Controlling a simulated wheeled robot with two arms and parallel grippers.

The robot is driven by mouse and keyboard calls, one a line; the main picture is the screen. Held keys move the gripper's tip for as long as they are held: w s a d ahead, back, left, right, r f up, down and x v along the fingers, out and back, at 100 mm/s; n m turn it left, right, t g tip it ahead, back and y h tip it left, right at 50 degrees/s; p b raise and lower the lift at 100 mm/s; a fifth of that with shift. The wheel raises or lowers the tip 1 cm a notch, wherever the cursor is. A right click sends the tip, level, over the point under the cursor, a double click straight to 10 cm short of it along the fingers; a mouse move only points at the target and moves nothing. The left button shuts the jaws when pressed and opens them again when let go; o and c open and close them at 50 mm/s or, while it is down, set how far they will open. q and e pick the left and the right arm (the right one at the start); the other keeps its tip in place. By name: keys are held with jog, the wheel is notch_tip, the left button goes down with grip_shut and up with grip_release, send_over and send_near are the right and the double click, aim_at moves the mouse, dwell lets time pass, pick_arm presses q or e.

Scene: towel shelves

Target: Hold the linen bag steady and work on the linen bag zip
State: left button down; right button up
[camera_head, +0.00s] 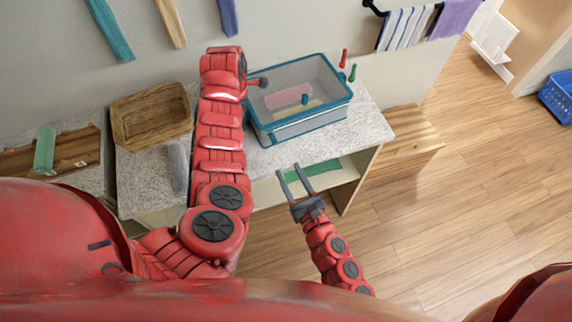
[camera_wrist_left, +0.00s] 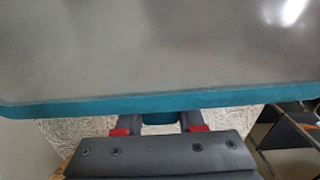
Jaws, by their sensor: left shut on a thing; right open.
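The linen bag (camera_head: 262,122) is a box shape with teal edges and clear-grey sides. It stands upright on the shelf unit's speckled top, and pink and yellowish things show in it. My left gripper (camera_head: 263,82) is at the bag's left edge. In the left wrist view, my left gripper (camera_wrist_left: 160,129) is shut on a small teal part (camera_wrist_left: 160,117) below the bag's teal edge (camera_wrist_left: 90,107). A small blue piece (camera_head: 305,99) shows at the bag's top; I cannot tell if it is the zip pull. My right gripper (camera_head: 295,182) is open and empty, in front of the bag and apart from it.
A wooden tray (camera_head: 150,118) and a grey roll (camera_head: 178,165) are left of my left arm. A red bottle (camera_head: 344,58) and a green bottle (camera_head: 352,73) stand behind the bag's right end. A green towel (camera_head: 318,170) lies on the shelf below. A wooden bench (camera_head: 410,135) is at right.

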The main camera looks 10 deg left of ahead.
dwell(0.3)
pick_arm(q)
jog(key=shift+c, duration=2.2)
grip_release()
